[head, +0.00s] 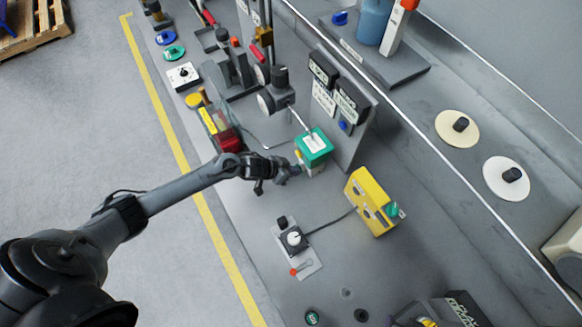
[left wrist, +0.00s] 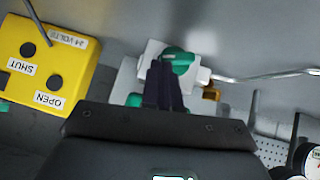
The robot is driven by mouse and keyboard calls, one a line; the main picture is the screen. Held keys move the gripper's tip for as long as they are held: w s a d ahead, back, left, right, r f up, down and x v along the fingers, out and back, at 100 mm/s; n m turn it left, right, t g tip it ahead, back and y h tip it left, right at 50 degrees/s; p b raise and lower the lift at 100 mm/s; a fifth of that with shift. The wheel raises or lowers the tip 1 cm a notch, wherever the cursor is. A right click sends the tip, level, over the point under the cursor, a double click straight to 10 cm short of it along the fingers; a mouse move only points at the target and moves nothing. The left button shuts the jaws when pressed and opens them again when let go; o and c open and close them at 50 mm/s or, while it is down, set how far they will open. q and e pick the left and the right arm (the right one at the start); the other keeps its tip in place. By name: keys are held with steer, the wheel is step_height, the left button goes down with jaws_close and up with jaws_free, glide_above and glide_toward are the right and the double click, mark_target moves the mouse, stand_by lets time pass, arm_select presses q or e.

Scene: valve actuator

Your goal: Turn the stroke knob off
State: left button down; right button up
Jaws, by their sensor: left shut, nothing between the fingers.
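The actuator (head: 314,147) has a green top with a white label and stands on the bench beside a grey upright panel. In the left wrist view its white body (left wrist: 140,71) carries a rounded green knob (left wrist: 178,57). No label naming the stroke knob is readable. My left gripper (head: 292,171) is at the near left side of the actuator. In the left wrist view its dark fingers (left wrist: 162,72) are together, with nothing between them, and their tips overlap the green knob's edge. I cannot tell whether they touch it. My right gripper is not in view.
A yellow control box (head: 371,202), marked SHUT, OPEN and 24 VOLTS in the left wrist view (left wrist: 42,62), stands close to the right. A cable joins it to a small switch plate (head: 295,251). The grey panel (head: 345,125) stands behind the actuator.

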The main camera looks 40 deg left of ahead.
arm_select(q)
steer(key=shift+s+d+f+y, duration=0.1)
steer(key=shift+d+y, duration=0.1)
steer(key=shift+y, duration=0.1)
steer(key=shift+d+f+p, duration=0.1)
steer(key=shift+d+p, duration=0.1)
steer(key=shift+p, duration=0.3)
stand_by(0.4)
stand_by(0.4)
